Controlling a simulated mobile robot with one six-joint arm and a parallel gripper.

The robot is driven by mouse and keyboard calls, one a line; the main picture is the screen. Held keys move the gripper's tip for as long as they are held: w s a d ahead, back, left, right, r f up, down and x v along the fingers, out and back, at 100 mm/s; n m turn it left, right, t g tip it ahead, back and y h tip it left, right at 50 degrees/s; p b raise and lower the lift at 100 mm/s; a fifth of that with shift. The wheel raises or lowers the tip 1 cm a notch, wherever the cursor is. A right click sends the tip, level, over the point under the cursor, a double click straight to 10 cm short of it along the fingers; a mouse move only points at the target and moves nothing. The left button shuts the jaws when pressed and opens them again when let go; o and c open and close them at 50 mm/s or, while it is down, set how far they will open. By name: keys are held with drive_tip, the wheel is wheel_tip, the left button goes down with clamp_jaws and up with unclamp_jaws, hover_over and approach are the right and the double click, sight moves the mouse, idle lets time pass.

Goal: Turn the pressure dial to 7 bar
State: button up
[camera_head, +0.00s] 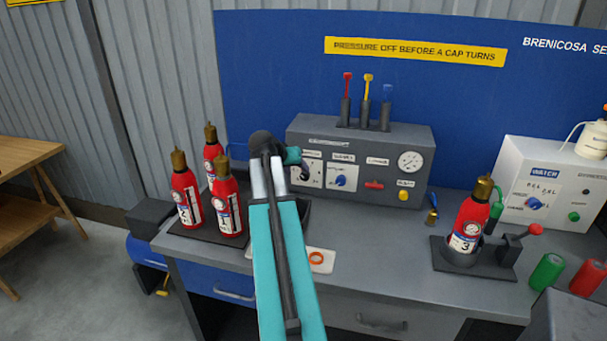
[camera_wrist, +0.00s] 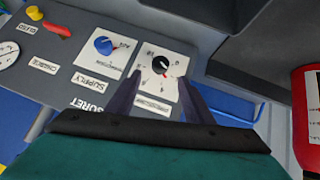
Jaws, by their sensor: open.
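The pressure dial is a black knob (camera_wrist: 157,67) on a white numbered plate (camera_wrist: 166,87), in the upper middle of the wrist view. The scale is too small to read surely, so I cannot tell its setting. In the head view the dial plate (camera_head: 314,181) shows only in part, at the left of the grey control panel (camera_head: 410,137), behind my wrist. My gripper (camera_wrist: 160,80) is open, its two dark fingers apart with the dial showing between their tips. I cannot tell whether they touch the knob. In the head view the fingers are mostly hidden.
A blue selector knob (camera_head: 340,181) sits right of the dial, then a red handle (camera_head: 374,185), a yellow button (camera_head: 404,196) and a gauge (camera_head: 410,161). Red extinguishers (camera_head: 186,195) stand left on a dark tray; another (camera_head: 468,224) stands right. The bench front middle is mostly clear.

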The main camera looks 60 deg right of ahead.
sight(303, 174)
drive_tip(key=shift+p+x, duration=0.9)
drive_tip(key=shift+x, duration=3.4)
drive_tip(key=c, duration=1)
